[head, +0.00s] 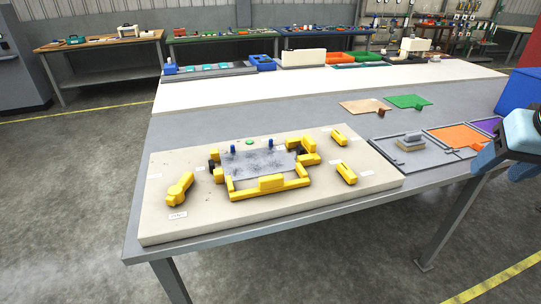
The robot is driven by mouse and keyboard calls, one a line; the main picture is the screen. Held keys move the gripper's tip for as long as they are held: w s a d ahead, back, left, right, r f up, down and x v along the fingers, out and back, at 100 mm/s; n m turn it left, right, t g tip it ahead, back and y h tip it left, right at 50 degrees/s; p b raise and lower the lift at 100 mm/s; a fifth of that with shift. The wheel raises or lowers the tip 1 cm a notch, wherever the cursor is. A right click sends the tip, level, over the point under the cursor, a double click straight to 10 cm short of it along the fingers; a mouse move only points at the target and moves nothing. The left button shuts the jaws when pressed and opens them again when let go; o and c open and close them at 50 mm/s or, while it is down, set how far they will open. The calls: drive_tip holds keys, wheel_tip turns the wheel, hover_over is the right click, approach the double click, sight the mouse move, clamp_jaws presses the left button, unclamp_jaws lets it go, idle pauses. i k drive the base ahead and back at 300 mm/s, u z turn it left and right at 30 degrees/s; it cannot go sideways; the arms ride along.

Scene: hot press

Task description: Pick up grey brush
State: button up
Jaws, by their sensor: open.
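The grey brush (410,138) appears to be the small grey block with a paler, beige lower part. It lies on a flat grey tray (385,146) at the right side of the table. My gripper (503,163) is at the right edge of the head view, partly cut off. Its light blue fingers are apart and point down, with nothing visible between them. It is to the right of the brush and apart from it, over the table's right front side.
A beige board (190,225) with yellow clamps (270,183) around a grey plate fills the table's left front. Orange (455,136) and purple (489,125) mats lie right of the brush. Tan and green (408,101) mats lie behind it. A blue bin (519,92) stands at right.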

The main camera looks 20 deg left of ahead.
sight(411, 141)
drive_tip(key=z, duration=0.05)
drive_tip(key=i, duration=0.95)
